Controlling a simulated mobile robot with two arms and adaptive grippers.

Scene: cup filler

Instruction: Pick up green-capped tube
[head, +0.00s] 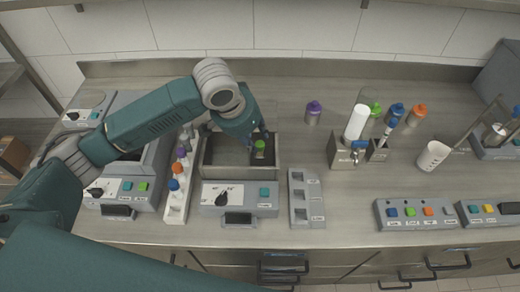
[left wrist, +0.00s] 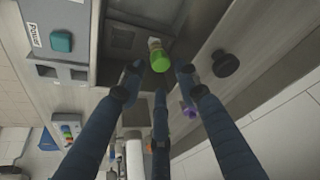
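A green-capped tube (head: 259,148) stands inside the open basin of a grey machine (head: 240,196). Its bright green cap (left wrist: 160,62) shows near the middle of the left wrist view. My left gripper (head: 258,137) reaches down into the basin at the tube. In the left wrist view the dark blue fingers of this gripper (left wrist: 158,75) are spread apart, with the cap between and just beyond their tips. I see no finger clearly touching the cap. The tube's lower part is mostly hidden in the basin. My right gripper is not in view.
A white rack (head: 177,205) with purple-, blue- and orange-capped tubes stands left of the machine. A grey empty holder (head: 300,213) is on its right. Farther right are a dispenser (head: 350,152), several capped bottles, a white cup (head: 432,155) and a button panel (head: 415,226).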

